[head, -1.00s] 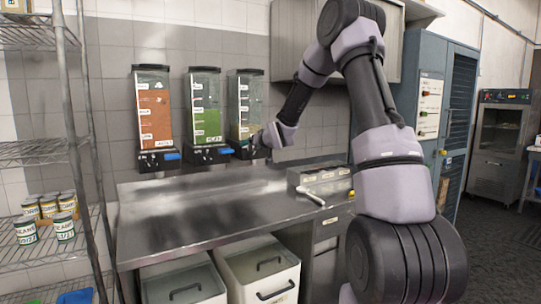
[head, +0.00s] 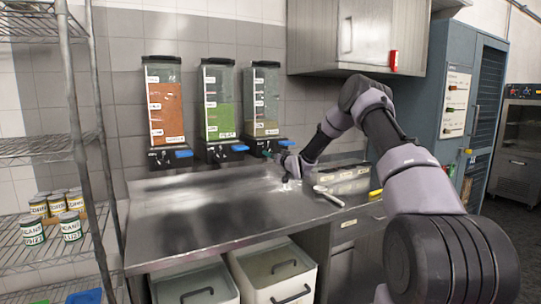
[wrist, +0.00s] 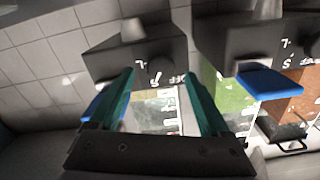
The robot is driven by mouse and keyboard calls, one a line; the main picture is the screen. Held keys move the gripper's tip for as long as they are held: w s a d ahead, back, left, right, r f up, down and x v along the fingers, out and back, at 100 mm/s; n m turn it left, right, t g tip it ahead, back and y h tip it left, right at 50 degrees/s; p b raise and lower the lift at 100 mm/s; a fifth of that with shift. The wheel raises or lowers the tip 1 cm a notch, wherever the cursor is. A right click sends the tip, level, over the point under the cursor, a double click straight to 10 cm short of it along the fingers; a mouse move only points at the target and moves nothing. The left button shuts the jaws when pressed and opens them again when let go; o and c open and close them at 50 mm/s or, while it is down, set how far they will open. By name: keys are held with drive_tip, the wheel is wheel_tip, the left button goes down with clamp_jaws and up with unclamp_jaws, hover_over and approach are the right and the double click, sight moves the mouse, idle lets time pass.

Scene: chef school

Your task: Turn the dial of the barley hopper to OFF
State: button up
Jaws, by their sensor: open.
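Three clear hoppers hang on the tiled wall. The right one (head: 265,100), with pale grain low in it, faces my gripper (head: 276,156); I cannot read its name, so whether it is the barley hopper is unclear. In the wrist view, seen upside down, its black dial box (wrist: 125,62) lies beyond my teal fingers (wrist: 165,95). The fingers are apart with nothing held between them. White marks, with lettering like OFF, show on the box face. The dial's setting cannot be made out. A blue lever (wrist: 97,104) shows behind the left finger.
The orange-filled hopper (head: 165,105) and green-filled hopper (head: 219,105) hang to the left, with blue levers. The steel counter (head: 200,205) below is mostly clear. A white-handled utensil (head: 328,196) lies at its right. A wire shelf with cans stands left.

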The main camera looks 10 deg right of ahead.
drive_tip(key=shift+x, duration=1.55)
drive_tip(key=shift+c, duration=0.3)
clamp_jaws()
drive_tip(key=shift+n, duration=0.3)
drive_tip(key=n, duration=1.1)
drive_tip(key=shift+n, duration=0.3)
